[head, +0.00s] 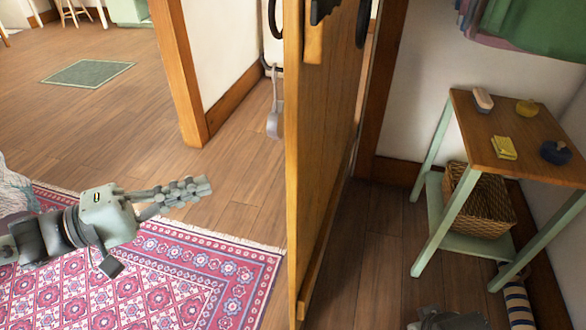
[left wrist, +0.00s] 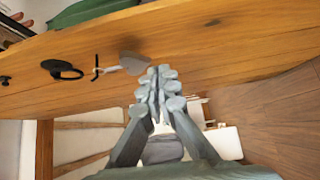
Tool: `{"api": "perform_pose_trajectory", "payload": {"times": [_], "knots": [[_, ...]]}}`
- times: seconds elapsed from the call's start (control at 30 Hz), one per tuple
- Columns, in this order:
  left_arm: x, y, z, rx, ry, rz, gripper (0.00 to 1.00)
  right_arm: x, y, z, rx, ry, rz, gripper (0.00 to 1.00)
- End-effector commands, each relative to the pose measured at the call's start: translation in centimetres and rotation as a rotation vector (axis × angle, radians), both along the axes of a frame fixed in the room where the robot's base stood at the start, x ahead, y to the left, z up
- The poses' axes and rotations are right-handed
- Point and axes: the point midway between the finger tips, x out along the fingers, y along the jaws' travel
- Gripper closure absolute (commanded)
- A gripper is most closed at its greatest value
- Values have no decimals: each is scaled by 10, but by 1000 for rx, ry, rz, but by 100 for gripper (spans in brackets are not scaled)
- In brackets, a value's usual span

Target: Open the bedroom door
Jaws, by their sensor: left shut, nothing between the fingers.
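The wooden bedroom door (head: 325,170) stands swung out, seen nearly edge-on in the middle of the head view. A black ring handle (head: 362,22) shows at the top on its right side. In the left wrist view the door (left wrist: 230,50) fills the upper part, with a black ring handle (left wrist: 62,70) and a grey hanging piece (left wrist: 133,63). My left gripper (head: 205,188) is shut and empty, left of the door and apart from it in the head view. It also shows in the left wrist view (left wrist: 158,82). Part of my right gripper (head: 445,319) shows at the bottom edge; its fingers are unclear.
A patterned pink rug (head: 190,275) lies beneath my left arm. Right of the door stands a small green-legged table (head: 510,150) with small items on top and a wicker basket (head: 478,200) below. Open wooden floor (head: 90,120) lies at the upper left.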

Motion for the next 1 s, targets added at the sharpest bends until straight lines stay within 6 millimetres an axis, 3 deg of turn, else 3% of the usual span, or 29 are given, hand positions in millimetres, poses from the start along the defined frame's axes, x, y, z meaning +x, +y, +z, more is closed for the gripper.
{"api": "perform_pose_trajectory", "payload": {"times": [0.17, 0.57, 0.8, 1.0], "knots": [[6, -15, 2, -10, 8, -6, 100, 0, 0, 0, 0, 0, 0, 60], [40, -91, 2, -8, 6, -5, 100, 0, -1, -6, 0, 6, -1, 60], [28, -120, 1, -6, 9, -3, 100, 1, -1, -5, 1, 3, 0, 60], [26, -127, 0, -4, 8, 0, 100, 3, 0, -2, 1, -3, 1, 60]]}}
